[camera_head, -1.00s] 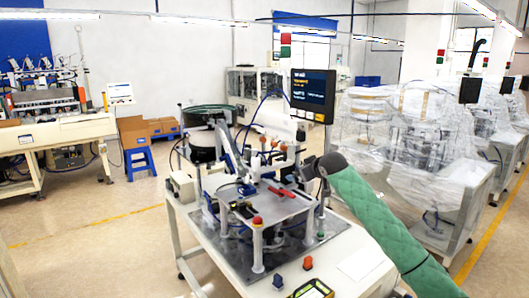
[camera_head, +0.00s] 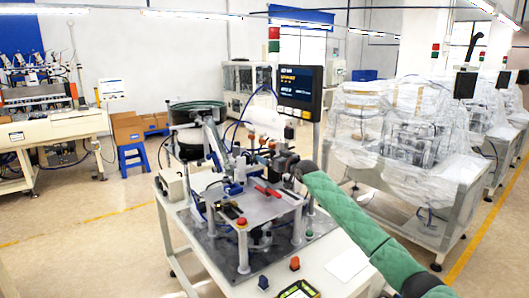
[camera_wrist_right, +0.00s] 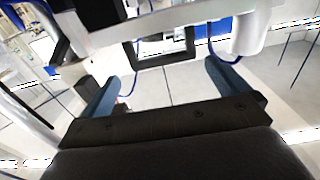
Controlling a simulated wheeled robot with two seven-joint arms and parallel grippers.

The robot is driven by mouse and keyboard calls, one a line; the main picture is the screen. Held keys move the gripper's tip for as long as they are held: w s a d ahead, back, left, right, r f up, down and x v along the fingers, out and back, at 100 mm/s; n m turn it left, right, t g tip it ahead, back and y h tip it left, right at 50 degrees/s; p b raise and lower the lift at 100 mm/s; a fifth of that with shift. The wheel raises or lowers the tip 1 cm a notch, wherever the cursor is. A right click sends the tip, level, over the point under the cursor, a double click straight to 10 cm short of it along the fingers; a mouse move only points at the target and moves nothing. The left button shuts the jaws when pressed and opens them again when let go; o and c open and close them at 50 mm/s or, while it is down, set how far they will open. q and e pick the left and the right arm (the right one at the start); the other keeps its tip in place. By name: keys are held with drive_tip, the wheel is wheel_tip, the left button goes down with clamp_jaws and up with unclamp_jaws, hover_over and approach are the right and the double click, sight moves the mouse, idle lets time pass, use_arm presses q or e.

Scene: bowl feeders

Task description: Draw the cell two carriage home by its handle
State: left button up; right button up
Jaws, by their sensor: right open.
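My right gripper (camera_head: 284,166) reaches in from the right on a green-sleeved arm, at the far right side of the bench machine. In the right wrist view my right gripper (camera_wrist_right: 163,74) is open, with its two blue-grey fingers wide apart and nothing touching them. A dark rectangular frame (camera_wrist_right: 188,55) shows between and beyond the fingers; I cannot tell whether it is the handle. The machine has a raised metal plate (camera_head: 258,209) with a red-handled tool (camera_head: 268,191) lying on it. I cannot make out the cell two carriage for certain. My left gripper is not in view.
A screen (camera_head: 300,90) stands behind my right gripper. A bowl feeder (camera_head: 196,112) is at the back left of the machine. A pale cylinder (camera_wrist_right: 240,28) is close to the right finger. Plastic-wrapped machines (camera_head: 400,125) stand at the right.

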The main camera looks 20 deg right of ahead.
sight(265, 152)
drive_tip(key=w, duration=0.1)
drive_tip(key=w+a, duration=0.1)
drive_tip(key=w+p, duration=0.1)
drive_tip(key=shift+a+r, duration=0.35)
drive_tip(key=shift+a, duration=0.05)
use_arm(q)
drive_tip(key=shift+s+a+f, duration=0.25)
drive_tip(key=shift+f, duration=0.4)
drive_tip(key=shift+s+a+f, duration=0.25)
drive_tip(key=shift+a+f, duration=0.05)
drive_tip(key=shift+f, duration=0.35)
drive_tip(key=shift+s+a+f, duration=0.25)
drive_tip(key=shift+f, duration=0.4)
use_arm(e)
drive_tip(key=shift+w+a+f, duration=0.1)
drive_tip(key=shift+w+f, duration=0.05)
drive_tip(key=shift+w, duration=0.35)
drive_tip(key=shift+w+a+f, duration=0.1)
drive_tip(key=shift+w, duration=0.35)
